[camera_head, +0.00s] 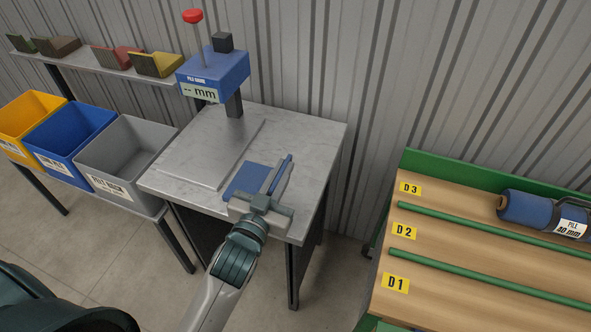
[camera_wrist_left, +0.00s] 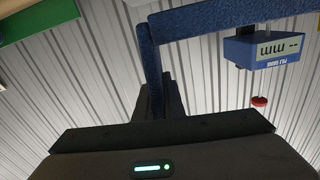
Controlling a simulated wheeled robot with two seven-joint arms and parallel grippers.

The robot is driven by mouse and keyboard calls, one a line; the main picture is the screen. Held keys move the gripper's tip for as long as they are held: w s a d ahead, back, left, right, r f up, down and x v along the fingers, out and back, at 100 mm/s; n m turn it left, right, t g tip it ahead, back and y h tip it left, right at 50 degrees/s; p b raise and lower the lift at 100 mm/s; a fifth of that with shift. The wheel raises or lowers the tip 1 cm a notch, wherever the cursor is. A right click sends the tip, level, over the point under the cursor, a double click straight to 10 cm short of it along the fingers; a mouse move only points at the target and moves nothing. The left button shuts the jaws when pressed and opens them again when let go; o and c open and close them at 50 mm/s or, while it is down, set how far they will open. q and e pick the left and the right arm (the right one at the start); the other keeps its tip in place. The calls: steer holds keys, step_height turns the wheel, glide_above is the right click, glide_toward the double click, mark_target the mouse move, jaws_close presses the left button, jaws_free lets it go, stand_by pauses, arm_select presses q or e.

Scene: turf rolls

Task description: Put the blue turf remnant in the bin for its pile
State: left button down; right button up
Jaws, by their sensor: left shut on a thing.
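My left gripper (camera_head: 268,196) is shut on the blue turf remnant (camera_head: 245,182), over the front part of the grey table. I cannot tell from the head view whether the remnant touches the tabletop. In the left wrist view the remnant (camera_wrist_left: 220,21) shows as a blue upright strip and a long bar, with the dark gripper (camera_wrist_left: 157,100) at the upright part. The yellow bin (camera_head: 28,108), blue bin (camera_head: 65,138) and grey bin (camera_head: 115,160) stand in a row at the left, labels too small to read fully. My right gripper is not in view.
A blue pile gauge (camera_head: 215,78) with a red knob stands at the back of the table (camera_head: 300,135); its display reads "-- mm". Sample wedges lie on a shelf (camera_head: 90,62). A rack (camera_head: 450,255) at right holds a blue roll (camera_head: 530,210) in D3.

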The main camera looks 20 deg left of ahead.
arm_select(q)
steer(key=w+f+p, duration=0.1)
steer(key=w+f, duration=0.3)
steer(key=w, duration=0.3)
steer(key=shift+w+d+f, duration=0.35)
steer(key=shift+w+d, duration=0.05)
steer(key=shift+f, duration=0.1)
step_height(320, 180, down, 4)
steer(key=shift+r+p, duration=0.25)
steer(key=shift+p, duration=0.05)
steer(key=shift+f, duration=0.15)
steer(key=shift+f, duration=0.1)
steer(key=c, duration=1.8)
jaws_free()
steer(key=shift+c, duration=0.2)
steer(key=shift+s, duration=0.1)
